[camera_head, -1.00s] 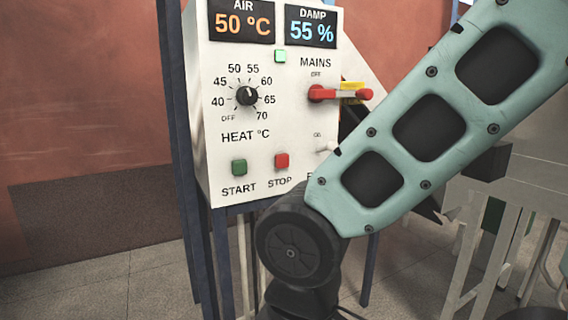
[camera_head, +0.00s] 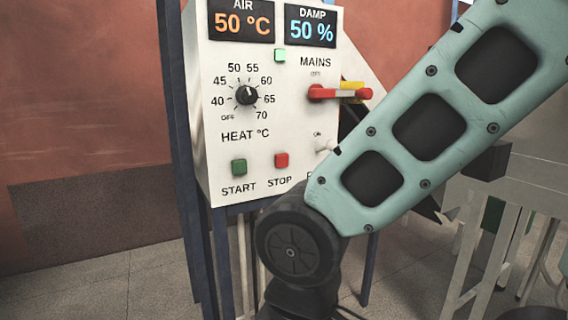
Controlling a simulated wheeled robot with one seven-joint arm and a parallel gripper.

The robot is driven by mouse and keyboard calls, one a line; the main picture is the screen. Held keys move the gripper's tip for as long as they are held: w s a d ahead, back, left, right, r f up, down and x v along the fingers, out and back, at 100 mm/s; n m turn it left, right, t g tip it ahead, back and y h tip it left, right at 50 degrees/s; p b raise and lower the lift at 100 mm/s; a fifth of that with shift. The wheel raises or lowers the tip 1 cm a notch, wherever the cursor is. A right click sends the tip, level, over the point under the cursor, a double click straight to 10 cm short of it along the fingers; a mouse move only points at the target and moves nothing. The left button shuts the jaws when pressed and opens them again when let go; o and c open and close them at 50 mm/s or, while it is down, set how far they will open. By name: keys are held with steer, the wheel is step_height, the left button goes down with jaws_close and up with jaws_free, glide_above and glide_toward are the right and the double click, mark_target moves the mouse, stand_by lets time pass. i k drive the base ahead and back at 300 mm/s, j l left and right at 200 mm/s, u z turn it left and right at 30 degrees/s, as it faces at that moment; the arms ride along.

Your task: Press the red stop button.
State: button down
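My arm's teal link and black joint cross the right and lower part of the view, in front of the panel's lower right corner. I cannot make out my gripper in this view. The green start button (camera_head: 239,167) sits to the left of the stop button.
The panel also has a black heat knob (camera_head: 246,95), a lit green lamp (camera_head: 280,56), and a red mains handle (camera_head: 340,93) with a yellow piece behind it. The displays read 50 °C and 50 %. Pale frame legs (camera_head: 467,265) stand at right. Floor is open at lower left.

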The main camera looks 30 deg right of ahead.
mark_target(282, 160)
steer(key=i+j, duration=0.15)
steer(key=i, duration=0.45)
steer(key=z, duration=1.65)
steer(key=i+j, duration=0.05)
